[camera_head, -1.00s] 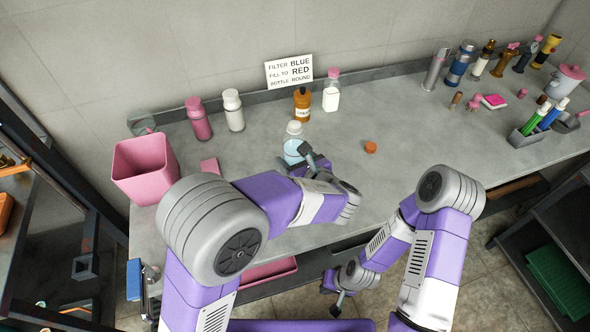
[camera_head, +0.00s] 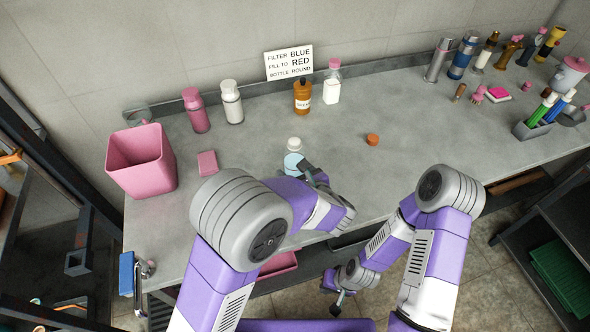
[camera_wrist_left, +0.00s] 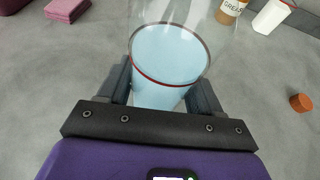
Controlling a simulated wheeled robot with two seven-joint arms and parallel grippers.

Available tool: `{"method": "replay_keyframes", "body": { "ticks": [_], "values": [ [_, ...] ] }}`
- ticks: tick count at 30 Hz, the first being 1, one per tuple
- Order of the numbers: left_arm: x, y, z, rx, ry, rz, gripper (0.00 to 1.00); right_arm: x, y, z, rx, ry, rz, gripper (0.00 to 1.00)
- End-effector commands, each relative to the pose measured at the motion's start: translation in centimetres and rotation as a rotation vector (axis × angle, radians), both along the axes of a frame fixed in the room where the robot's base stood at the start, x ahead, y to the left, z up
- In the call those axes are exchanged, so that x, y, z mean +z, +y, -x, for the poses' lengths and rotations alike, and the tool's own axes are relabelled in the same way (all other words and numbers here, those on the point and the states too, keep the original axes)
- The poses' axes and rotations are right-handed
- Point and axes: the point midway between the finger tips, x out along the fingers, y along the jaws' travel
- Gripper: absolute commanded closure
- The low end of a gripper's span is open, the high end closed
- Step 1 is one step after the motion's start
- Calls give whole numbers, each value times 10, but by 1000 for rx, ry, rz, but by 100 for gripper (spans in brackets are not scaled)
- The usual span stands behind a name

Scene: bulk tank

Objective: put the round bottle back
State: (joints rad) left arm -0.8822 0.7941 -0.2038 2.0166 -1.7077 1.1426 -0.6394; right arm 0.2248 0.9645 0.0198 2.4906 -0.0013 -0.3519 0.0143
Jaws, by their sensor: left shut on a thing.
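The round bottle (camera_head: 293,162) is clear with a white cap and pale blue liquid. In the left wrist view the bottle (camera_wrist_left: 168,58) stands between my left fingers, with a red line around it near the top of the liquid. My left gripper (camera_head: 306,172) is shut on it; its dark fingers (camera_wrist_left: 165,88) grip both sides. I cannot tell whether the bottle's base touches the counter. My right gripper (camera_head: 338,298) hangs low in front of the counter's front edge, away from the bottle; its fingers are too small to read.
An orange cap (camera_head: 373,139) lies to the right on the counter (camera_head: 420,130). Behind stand a brown bottle (camera_head: 303,97), a white bottle (camera_head: 332,88) and a sign (camera_head: 289,62). A pink bin (camera_head: 141,165) and pink block (camera_head: 207,163) are left. The counter's middle right is clear.

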Motion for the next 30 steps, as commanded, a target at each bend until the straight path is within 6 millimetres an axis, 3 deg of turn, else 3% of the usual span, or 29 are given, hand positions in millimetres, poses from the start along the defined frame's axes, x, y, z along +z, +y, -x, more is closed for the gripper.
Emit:
{"method": "replay_keyframes", "body": {
  "ticks": [5, 6, 10, 21, 30],
  "values": [
    [-4, 0, 0, -1, -2, 0, 65, -4, 0, 0, 0, 0, 0, 100],
    [-3, 0, 0, 0, 0, 0, 29, -3, 0, 0, 0, 0, 0, 100],
    [-3, 0, 0, 0, 0, 0, 10, -2, 0, 0, 0, 0, 0, 100],
    [2, 0, 0, 0, 0, 0, 10, 2, 0, 0, 0, 0, 0, 100],
    [25, -26, 48, -5, 0, 1, 10, 17, 0, 0, 0, 0, 0, 100]
  ]
}}
